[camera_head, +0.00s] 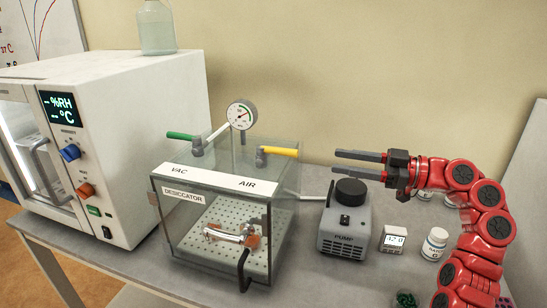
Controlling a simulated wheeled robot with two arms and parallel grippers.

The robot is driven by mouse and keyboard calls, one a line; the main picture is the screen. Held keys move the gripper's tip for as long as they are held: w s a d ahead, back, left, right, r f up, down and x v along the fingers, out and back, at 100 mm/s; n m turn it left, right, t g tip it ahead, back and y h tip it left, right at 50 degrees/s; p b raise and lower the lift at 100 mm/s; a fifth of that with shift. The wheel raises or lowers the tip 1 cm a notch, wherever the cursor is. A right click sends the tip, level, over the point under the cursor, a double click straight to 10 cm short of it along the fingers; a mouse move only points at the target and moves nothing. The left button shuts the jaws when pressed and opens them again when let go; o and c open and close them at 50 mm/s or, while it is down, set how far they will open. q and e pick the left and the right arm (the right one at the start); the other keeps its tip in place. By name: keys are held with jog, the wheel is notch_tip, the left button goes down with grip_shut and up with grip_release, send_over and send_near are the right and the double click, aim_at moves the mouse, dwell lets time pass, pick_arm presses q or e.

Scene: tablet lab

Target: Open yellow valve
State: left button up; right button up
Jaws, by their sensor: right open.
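The yellow valve handle (279,151) sticks out to the right from a grey valve body at the back right of the clear desiccator box (215,200), near the "AIR" label. A green valve handle (180,136) sits at the back left, near the "VAC" label, and points left. My right gripper (360,164) is open and empty. Its two grey fingers point left, above and behind the pump, to the right of the yellow handle and apart from it. My left gripper is not in view.
A black-topped grey pump (345,225) stands right of the desiccator. A dial gauge (241,114) rises behind it. A small display (394,239) and a white bottle (435,243) stand further right. A large white chamber (130,130) fills the left.

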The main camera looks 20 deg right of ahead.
aim_at(266, 149)
jog(key=p+x, duration=0.3)
jog(key=x, duration=1.3)
jog(key=shift+a+r, duration=0.1)
jog(key=shift+c, duration=0.3)
grip_shut()
dwell(0.4)
